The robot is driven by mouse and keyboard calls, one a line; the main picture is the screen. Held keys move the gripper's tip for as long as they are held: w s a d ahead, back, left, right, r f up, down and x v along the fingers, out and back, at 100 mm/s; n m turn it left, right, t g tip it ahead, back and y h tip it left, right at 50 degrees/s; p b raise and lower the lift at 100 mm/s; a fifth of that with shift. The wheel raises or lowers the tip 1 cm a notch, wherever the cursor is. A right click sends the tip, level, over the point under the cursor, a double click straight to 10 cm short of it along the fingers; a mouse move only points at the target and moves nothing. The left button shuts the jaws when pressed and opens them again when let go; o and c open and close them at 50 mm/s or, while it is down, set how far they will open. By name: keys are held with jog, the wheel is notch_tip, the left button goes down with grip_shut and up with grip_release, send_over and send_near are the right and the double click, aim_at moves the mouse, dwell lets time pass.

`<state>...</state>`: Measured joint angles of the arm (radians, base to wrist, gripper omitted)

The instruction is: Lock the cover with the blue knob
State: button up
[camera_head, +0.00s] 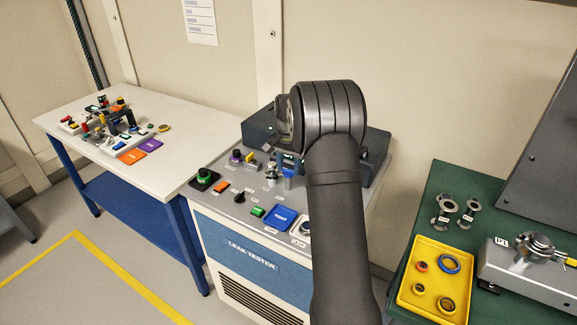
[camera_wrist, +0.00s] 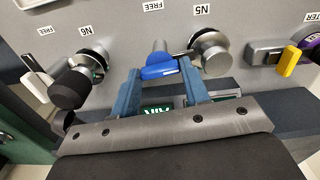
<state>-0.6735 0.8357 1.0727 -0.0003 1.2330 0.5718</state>
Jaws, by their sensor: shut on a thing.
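The blue knob (camera_wrist: 160,68) is in the upper middle of the wrist view, on the grey panel beside a short metal post. My gripper (camera_wrist: 160,74) is shut on it, with one blue-grey finger at each side. In the head view my arm comes down over the leak tester (camera_head: 252,250), and my wrist hides much of the work area and the knob's surroundings. A dark grey housing (camera_head: 258,129) shows at the back of the tester; I cannot tell which part is the cover or whether it is closed.
Beside the knob are metal ports marked N5 (camera_wrist: 211,51) and N6 (camera_wrist: 93,62), a black knob (camera_wrist: 70,90) and a yellow lever (camera_wrist: 289,62). A white table (camera_head: 180,175) stands left. A green bench (camera_head: 440,180) with a yellow tray (camera_head: 413,299) stands right.

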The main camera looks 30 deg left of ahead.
aim_at(288, 169)
dwell(0.4)
jog(key=o, duration=1)
notch_tip(288, 169, up, 18)
jog(key=shift+f, duration=0.25)
jog(key=shift+f, duration=0.1)
notch_tip(288, 169, down, 17)
jog(key=shift+f, duration=0.15)
dwell(0.4)
